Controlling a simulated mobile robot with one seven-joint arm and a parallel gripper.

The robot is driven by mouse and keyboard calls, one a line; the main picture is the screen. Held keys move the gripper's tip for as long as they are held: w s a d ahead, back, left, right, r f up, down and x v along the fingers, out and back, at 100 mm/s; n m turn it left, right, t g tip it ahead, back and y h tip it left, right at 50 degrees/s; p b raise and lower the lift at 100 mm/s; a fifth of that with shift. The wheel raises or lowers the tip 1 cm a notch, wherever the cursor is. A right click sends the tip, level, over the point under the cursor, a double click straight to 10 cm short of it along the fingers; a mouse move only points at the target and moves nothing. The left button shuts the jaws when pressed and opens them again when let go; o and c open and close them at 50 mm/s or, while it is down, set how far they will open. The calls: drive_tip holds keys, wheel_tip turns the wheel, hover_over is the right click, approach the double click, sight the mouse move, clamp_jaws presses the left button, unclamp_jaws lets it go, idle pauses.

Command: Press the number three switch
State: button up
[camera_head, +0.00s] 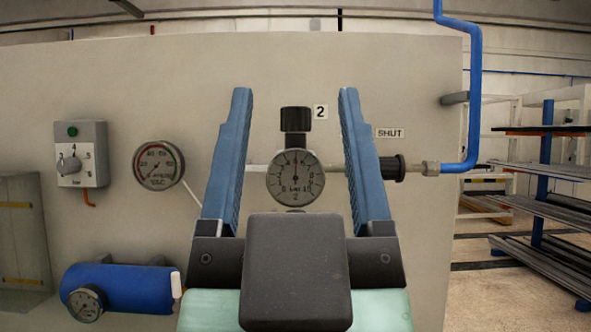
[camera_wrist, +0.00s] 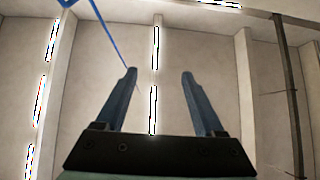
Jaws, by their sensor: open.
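No switch with a readable number three shows in either view. A black knob (camera_head: 296,119) beside a label "2" (camera_head: 320,112) sits above a round dial gauge (camera_head: 295,178) at the middle. My gripper (camera_head: 294,92) is open and empty, its blue fingers upright on either side of that gauge in the head view. In the wrist view my gripper (camera_wrist: 159,74) points toward the ceiling.
A vacuum gauge (camera_head: 158,164) is on the wall left of my gripper. A blue cylinder (camera_head: 125,288) with a small gauge is below it. A black valve knob (camera_head: 391,168) under a "SHUT" label (camera_head: 390,133) joins a blue pipe (camera_head: 475,90). Racks (camera_head: 546,195) stand at right.

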drive_tip(key=shift+r, duration=0.1)
drive_tip(key=c, duration=0.3)
drive_tip(key=shift+r+p, duration=0.35)
drive_tip(key=shift+p, duration=0.1)
drive_tip(key=shift+c, duration=1.3)
wheel_tip(320, 180, up, 5)
drive_tip(key=p, duration=0.5)
drive_tip(key=shift+r, duration=0.15)
clamp_jaws()
wheel_tip(320, 180, up, 11)
drive_tip(key=p, duration=1.1)
drive_tip(key=shift+r+p, duration=0.2)
drive_tip(key=shift+p, duration=0.15)
drive_tip(key=shift+a, duration=0.1)
